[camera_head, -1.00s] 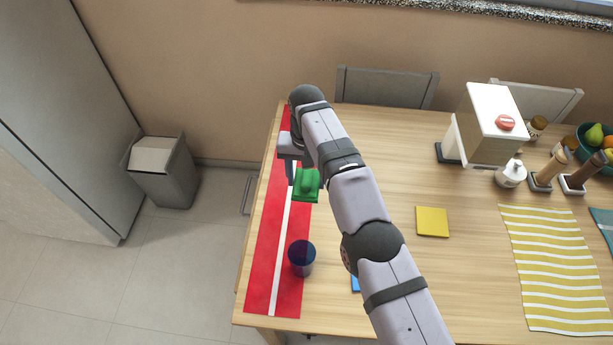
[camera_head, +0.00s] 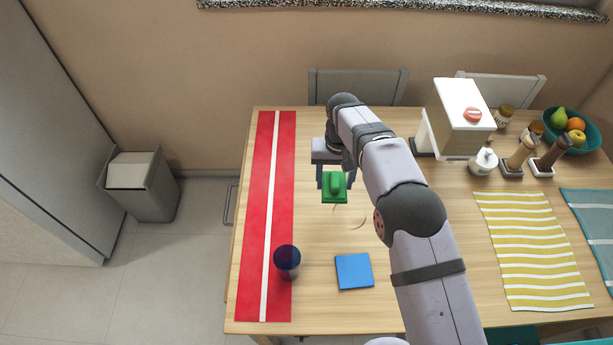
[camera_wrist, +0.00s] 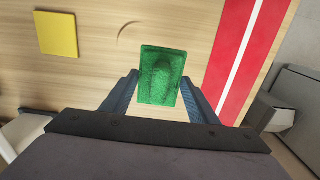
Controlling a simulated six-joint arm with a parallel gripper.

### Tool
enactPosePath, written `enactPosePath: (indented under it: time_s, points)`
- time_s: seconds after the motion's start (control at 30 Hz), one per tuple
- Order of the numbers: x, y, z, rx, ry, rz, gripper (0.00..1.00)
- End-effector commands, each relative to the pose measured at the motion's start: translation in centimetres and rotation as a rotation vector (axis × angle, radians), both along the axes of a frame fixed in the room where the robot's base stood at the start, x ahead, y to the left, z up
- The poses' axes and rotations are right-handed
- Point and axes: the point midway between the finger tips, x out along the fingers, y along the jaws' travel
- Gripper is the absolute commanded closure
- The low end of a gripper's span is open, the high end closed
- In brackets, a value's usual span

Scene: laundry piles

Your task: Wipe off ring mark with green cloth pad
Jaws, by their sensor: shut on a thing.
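My gripper (camera_head: 333,180) is shut on the green cloth pad (camera_head: 335,192), a flat green block with a raised grip. The pad is over bare wood, right of the red runner; I cannot tell whether it touches the table. In the wrist view the pad (camera_wrist: 160,92) sits between the two fingers. The ring mark (camera_head: 358,222) shows as a thin brownish arc just below and right of the pad, partly hidden by pad and arm. It also shows in the wrist view (camera_wrist: 127,29), beyond the pad and to its left.
A dark blue cup (camera_head: 287,259) stands on the red runner (camera_head: 253,215). A blue square (camera_head: 354,271) lies below the pad. A yellow square (camera_wrist: 57,33) shows in the wrist view, hidden by my arm in the head view. A white box (camera_head: 460,118) and bottles stand at the back right.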

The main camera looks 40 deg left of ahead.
Motion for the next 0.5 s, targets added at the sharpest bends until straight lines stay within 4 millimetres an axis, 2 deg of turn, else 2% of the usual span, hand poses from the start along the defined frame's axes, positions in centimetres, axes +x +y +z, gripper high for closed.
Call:
enactPosePath:
  time_s: [0.03, 0.2, 0.33, 0.5]
  points:
    - [0.9, -1.3, 0.2, -0.001, 0.001, -0.005, 0.64]
    - [2.9, -4.9, -0.2, -0.001, 0.001, -0.003, 0.64]
    - [3.7, -7.0, -0.5, -0.001, 0.001, -0.002, 0.64]
    - [4.2, -8.5, -0.7, 0.0, 0.0, 0.0, 0.64]
